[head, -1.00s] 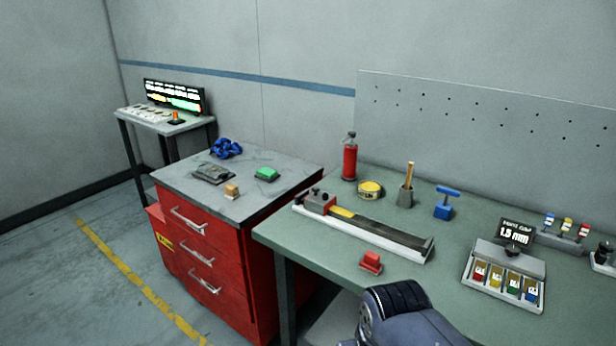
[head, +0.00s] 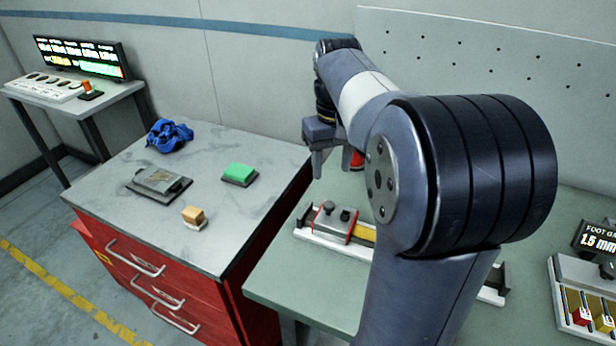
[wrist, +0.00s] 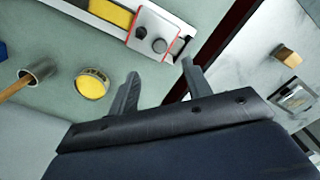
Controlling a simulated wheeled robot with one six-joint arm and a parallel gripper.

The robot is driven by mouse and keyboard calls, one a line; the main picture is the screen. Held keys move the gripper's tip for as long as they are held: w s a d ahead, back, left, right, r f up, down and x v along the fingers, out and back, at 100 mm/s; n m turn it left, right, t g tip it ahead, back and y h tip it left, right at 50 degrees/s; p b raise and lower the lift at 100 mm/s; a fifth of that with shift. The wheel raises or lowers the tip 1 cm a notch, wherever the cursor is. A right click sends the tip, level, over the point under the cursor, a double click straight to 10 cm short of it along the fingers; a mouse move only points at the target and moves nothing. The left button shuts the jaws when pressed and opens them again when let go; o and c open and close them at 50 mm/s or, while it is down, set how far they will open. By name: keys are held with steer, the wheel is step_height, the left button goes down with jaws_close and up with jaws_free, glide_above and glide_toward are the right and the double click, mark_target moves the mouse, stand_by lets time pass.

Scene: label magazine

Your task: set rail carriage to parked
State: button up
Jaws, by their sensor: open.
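The rail carriage (head: 335,222) is a grey block with red edging and dark knobs. It sits near the left end of the pale rail (head: 308,238) on the green bench, and in the wrist view the carriage (wrist: 157,38) lies just beyond the fingertips. A yellow strip (wrist: 108,12) runs along the rail beside it. My gripper (head: 332,166) is open and empty above the bench, over the carriage's far side in the head view. In the wrist view my gripper (wrist: 160,68) has its two fingers spread. My arm hides much of the rail's right part in the head view.
A red cabinet (head: 205,268) stands left, with a green block (head: 239,174), a wooden block (head: 194,216) and a blue cloth (head: 169,135) on top.

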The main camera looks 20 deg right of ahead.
mark_target(329, 204)
steer(key=f, duration=1)
steer(key=shift+w+f, duration=0.2)
steer(key=shift+f, duration=0.15)
steer(key=shift+c, duration=0.5)
jaws_close()
